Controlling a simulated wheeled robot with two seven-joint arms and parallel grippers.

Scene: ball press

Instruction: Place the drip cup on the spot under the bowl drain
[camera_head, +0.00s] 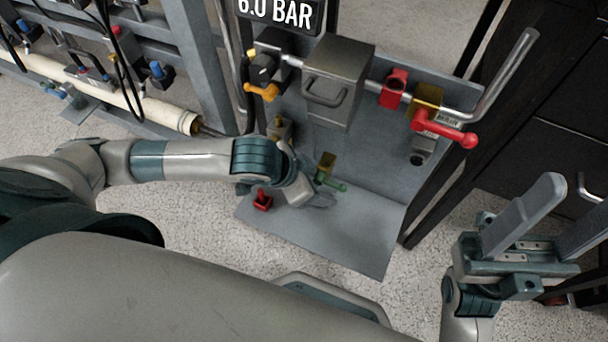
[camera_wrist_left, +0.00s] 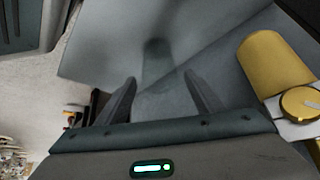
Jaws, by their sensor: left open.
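My left gripper (camera_head: 318,200) is low over the grey metal shelf (camera_head: 345,235), beside a brass fitting with a green lever (camera_head: 331,184). In the left wrist view its two fingers (camera_wrist_left: 163,92) are apart, with nothing clearly held between them. A dark blurred patch on the grey surface lies beyond the fingertips; I cannot tell whether it is a shadow or an object. I cannot make out the drip cup, the bowl drain or the marked spot with certainty; my left arm hides part of the shelf. My right gripper (camera_head: 548,215) is raised at the right, with its fingers apart and empty.
A small red part (camera_head: 262,200) stands at the shelf's left edge. A grey box (camera_head: 338,80), a red-handled valve (camera_head: 445,129) and pipes are on the panel above. A brass cylinder (camera_wrist_left: 273,62) is close right of the fingers. The shelf's front right is clear.

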